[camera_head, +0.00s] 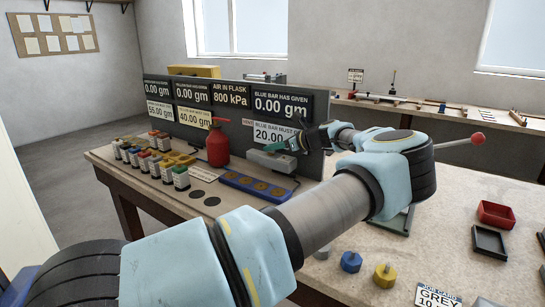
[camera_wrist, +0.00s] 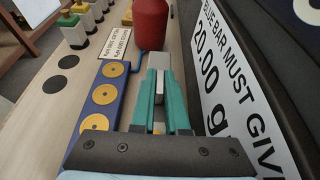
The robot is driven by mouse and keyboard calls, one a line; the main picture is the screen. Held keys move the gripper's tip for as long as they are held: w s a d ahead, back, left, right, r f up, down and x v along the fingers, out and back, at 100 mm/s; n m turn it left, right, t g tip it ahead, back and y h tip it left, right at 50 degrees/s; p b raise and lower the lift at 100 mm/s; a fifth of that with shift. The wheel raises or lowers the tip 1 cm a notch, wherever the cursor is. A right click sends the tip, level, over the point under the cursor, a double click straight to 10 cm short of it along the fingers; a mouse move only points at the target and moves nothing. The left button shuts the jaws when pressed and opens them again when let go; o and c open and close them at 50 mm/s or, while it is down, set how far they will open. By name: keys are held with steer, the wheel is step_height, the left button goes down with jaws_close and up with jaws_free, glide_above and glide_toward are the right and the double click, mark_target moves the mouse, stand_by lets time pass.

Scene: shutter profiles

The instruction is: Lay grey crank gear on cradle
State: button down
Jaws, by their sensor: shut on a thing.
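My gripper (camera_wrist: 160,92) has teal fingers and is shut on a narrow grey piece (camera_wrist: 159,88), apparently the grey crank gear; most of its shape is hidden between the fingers. In the head view my gripper (camera_head: 285,146) is at the far side of the bench, just above a long light grey block (camera_head: 268,162) in front of the signboard. This block (camera_wrist: 159,62) also shows past the fingertips in the wrist view. I cannot tell whether it is the cradle, or whether the held piece touches it.
A blue strip with brass discs (camera_head: 256,187) lies in front of the grey block. A red flask (camera_head: 217,146) stands left of it, and the dark signboard (camera_head: 240,105) rises close behind. Several colour-topped containers (camera_head: 160,160) stand at the left. A job card (camera_head: 437,297) lies near the front.

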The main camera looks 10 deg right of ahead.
mark_target(273, 160)
steer(key=shift+f+p, duration=0.6)
steer(key=shift+f, duration=1.8)
steer(key=c, duration=1.4)
jaws_free()
steer(key=shift+f, duration=0.15)
steer(key=o, duration=0.5)
steer(key=b+v, duration=0.3)
steer(key=v, duration=0.9)
steer(key=shift+d+b, duration=0.1)
steer(key=shift+b, duration=0.2)
